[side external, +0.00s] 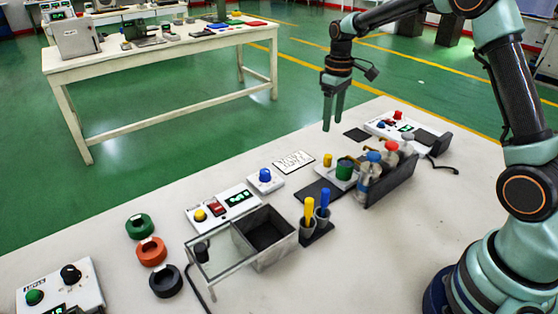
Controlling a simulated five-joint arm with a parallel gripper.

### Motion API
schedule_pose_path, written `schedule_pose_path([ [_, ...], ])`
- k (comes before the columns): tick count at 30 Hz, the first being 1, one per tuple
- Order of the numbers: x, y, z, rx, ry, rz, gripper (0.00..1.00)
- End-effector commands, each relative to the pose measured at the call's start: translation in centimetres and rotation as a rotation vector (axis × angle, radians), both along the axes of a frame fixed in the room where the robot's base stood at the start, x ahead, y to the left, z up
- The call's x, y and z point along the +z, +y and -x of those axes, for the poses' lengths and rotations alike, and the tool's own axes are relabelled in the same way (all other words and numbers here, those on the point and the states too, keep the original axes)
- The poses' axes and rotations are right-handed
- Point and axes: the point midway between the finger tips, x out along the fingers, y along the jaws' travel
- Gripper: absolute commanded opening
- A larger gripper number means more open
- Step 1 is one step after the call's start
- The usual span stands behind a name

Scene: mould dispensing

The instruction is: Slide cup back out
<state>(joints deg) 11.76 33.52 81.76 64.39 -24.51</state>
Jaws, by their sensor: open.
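My gripper (333,118) hangs in the air at the upper middle with its two teal fingers pointing down. It is open, with nothing between the fingers. A dark green cup-like piece (345,168) stands upright on a small white base, below and slightly right of my gripper and well apart from it. I cannot tell for sure that this is the task's cup. A small dark cylinder (202,252) stands behind the clear front of a glass-sided box (228,262). A grey open bin (268,228) adjoins that box.
A black rack (391,182) with several capped bottles stands close right of the green piece. Yellow and blue handles stand in small cups (315,232). A control box with display (222,207), blue button (265,178) and rings (151,251) lie leftward.

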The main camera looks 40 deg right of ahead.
Motion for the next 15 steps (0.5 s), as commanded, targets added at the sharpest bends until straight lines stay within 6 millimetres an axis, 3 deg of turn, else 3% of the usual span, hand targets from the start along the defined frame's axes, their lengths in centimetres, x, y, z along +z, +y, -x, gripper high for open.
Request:
schedule_pose_path([
  [8,-2.6,-0.1,0.0,0.002,0.011,-0.003,0.59],
  [15,-7.3,-0.1,0.0,0.002,0.011,-0.003,0.59],
])
